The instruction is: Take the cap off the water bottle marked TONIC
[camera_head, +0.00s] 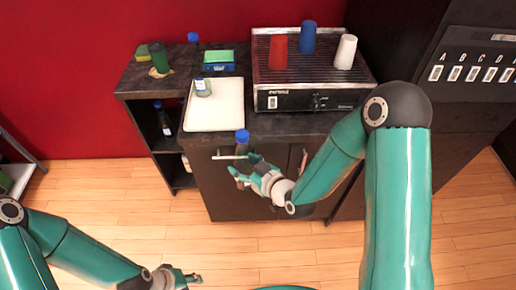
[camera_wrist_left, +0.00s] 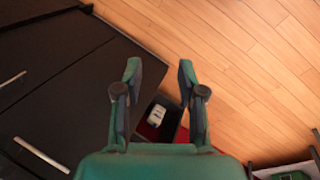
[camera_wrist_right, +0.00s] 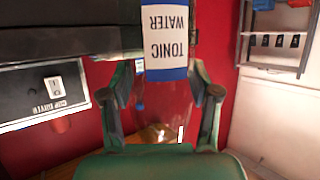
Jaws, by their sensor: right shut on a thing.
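The TONIC WATER bottle is clear, with a blue and white label (camera_wrist_right: 168,40) that reads upside down in the right wrist view. My right gripper (camera_wrist_right: 165,88) is shut on the bottle, with one finger on each side of it. In the head view, the bottle's blue top (camera_head: 242,136) shows above the right gripper (camera_head: 243,172), in front of the counter. The cap does not show in the right wrist view. My left gripper (camera_head: 194,279) is low at the bottom left, far from the bottle. Its fingers (camera_wrist_left: 158,72) are open and empty.
The counter holds a white tray (camera_head: 230,110) with a small jar (camera_head: 203,87), a coffee machine (camera_head: 315,99) with red, blue and white cups, a green-and-blue box (camera_head: 218,60) and a dark green cup (camera_head: 159,57). Another bottle (camera_head: 166,122) stands on the side shelf. Floor in front is clear.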

